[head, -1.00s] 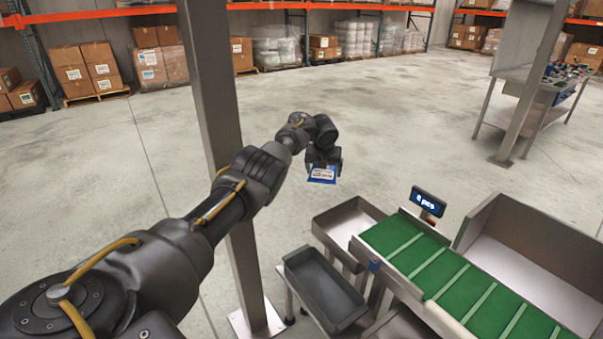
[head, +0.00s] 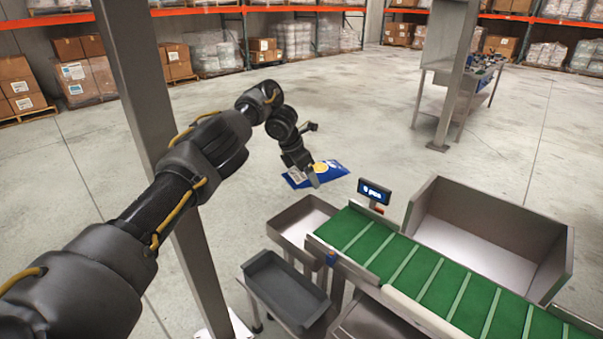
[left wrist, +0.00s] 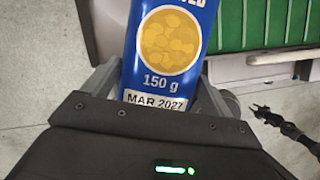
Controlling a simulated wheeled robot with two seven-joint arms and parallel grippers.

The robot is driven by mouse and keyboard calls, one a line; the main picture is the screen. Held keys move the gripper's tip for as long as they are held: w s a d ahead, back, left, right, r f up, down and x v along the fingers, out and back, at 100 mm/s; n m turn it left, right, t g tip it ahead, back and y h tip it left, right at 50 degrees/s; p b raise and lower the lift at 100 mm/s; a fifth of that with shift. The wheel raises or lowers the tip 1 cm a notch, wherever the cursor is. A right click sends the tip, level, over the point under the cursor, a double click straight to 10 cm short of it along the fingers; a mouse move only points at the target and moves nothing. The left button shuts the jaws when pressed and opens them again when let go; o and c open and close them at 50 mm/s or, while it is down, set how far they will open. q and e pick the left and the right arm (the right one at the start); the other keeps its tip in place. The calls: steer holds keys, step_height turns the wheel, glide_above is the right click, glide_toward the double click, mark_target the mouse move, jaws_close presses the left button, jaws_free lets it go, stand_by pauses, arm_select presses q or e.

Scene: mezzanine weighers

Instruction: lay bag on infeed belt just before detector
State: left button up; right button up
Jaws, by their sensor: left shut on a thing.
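My left gripper (head: 308,179) is shut on a blue bag (head: 329,170) with a yellow round picture. In the head view it holds the bag in the air beyond the far end of the belt. The bag also fills the upper middle of the left wrist view (left wrist: 172,45), where "150 g" and "MAR 2027" can be read. The green infeed belt (head: 400,268) with pale cross bars lies to the right and nearer to me; its edge shows in the left wrist view (left wrist: 263,25). I cannot make out a detector. My right gripper is not in the head view.
A small display (head: 374,191) stands at the belt's far edge. A large steel bin (head: 497,230) is behind the belt. A steel tray (head: 300,222) and a dark grey tray (head: 285,290) stand left of it. A steel post (head: 150,110) rises beside my left arm.

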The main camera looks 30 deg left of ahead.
arm_select(q)
steer(key=s+d+f+m+g+h, duration=0.2)
steer(key=s+d+f+m+g, duration=0.15)
steer(key=s+d+m, duration=0.95)
steer(key=s+a+f+m+g+y, duration=0.1)
steer(key=s+f+m+g, duration=0.15)
steer(key=s+f, duration=0.6)
steer(key=s+a+f+m+g, duration=0.1)
steer(key=s+f+m, duration=0.3)
steer(key=s, duration=0.7)
step_height(320, 180, down, 8)
steer(key=b, duration=0.7)
steer(key=shift+s+d+n, duration=0.2)
steer(key=shift+s+n, duration=0.15)
steer(key=shift+n, duration=0.1)
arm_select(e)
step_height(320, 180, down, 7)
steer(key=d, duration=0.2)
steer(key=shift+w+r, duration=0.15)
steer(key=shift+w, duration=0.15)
